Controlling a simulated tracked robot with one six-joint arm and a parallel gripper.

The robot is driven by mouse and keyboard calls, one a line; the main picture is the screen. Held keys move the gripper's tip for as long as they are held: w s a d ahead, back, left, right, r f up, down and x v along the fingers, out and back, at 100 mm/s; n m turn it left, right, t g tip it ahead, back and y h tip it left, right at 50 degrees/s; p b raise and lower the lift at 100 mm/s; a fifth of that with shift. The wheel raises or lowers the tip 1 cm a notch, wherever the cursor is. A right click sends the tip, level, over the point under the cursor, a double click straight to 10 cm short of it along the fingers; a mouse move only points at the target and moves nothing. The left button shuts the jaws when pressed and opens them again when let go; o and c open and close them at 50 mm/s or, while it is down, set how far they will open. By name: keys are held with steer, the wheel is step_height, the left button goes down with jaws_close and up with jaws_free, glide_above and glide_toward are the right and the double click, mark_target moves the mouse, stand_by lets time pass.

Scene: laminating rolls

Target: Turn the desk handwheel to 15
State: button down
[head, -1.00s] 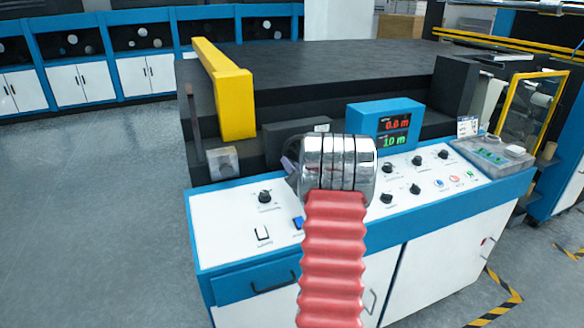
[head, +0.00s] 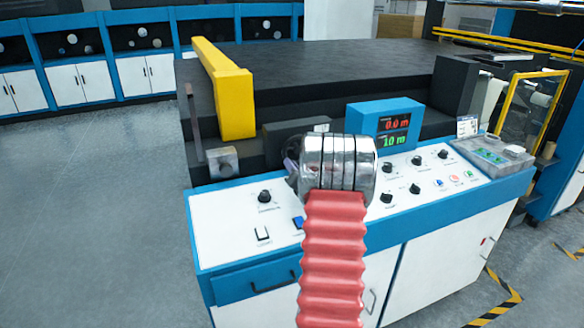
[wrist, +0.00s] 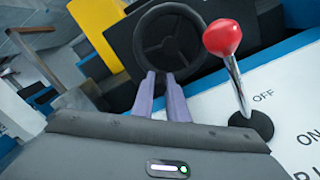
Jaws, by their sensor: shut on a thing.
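The handwheel (wrist: 172,38) is a dark spoked wheel with a round hub, upright at the top middle of the wrist view. My gripper (wrist: 163,78) has two purple fingers, shut on the lower rim of the wheel. The blue display box (head: 385,120) on the desk shows 0.0 m in red above what looks like 10 m in green.
A lever with a red ball knob (wrist: 222,38) stands just right of the handwheel, close to my fingers. The white panel (head: 225,225) carries knobs and buttons. A yellow bar (head: 225,92) rises at the back left. Open floor (head: 90,220) lies left.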

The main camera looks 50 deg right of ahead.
steer(key=shift+d, duration=0.1)
steer(key=n, duration=0.1)
steer(key=d+f+n, duration=0.1)
steer(key=n, duration=0.1)
steer(key=s+n, duration=0.1)
steer(key=n, duration=0.1)
steer(key=shift+d+f, duration=0.15)
steer(key=shift+d, duration=0.15)
steer(key=shift+s+d+f+n, duration=0.15)
steer(key=shift+d+n, duration=0.1)
steer(key=shift+n, duration=0.5)
steer(key=shift+s+d+n, duration=0.2)
steer(key=shift+d+n, duration=0.05)
steer(key=shift+n, duration=0.45)
steer(key=shift+s+d+f+n, duration=0.15)
steer(key=shift+d+n, duration=0.1)
steer(key=shift+n, duration=0.5)
steer(key=shift+r, duration=0.1)
steer(key=c, duration=1.7)
jaws_free()
steer(key=shift+c, duration=0.2)
